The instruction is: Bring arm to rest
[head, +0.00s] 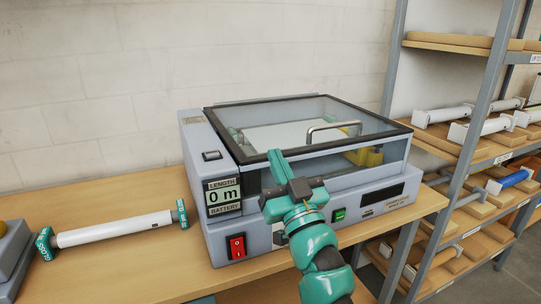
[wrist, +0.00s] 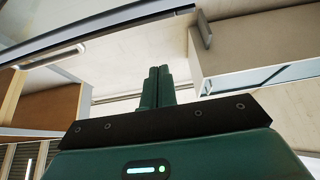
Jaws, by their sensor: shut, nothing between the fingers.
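My gripper (head: 272,157) is in front of the roll laminator (head: 225,143) in the head view, its green fingers pointing up. It is shut and holds nothing. In the wrist view my gripper (wrist: 160,72) shows its two fingers together, with ceiling and shelf parts behind. My teal arm comes up from the bottom of the head view and hides part of the laminator's front. I cannot tell whether the gripper touches the laminator.
The laminator's clear lid (head: 300,125) is down, with its handle (head: 334,128) on top. A white roll with green ends (head: 115,230) lies on the wooden table (head: 120,275) at left. A metal shelf rack (head: 487,85) with several rolls stands at right.

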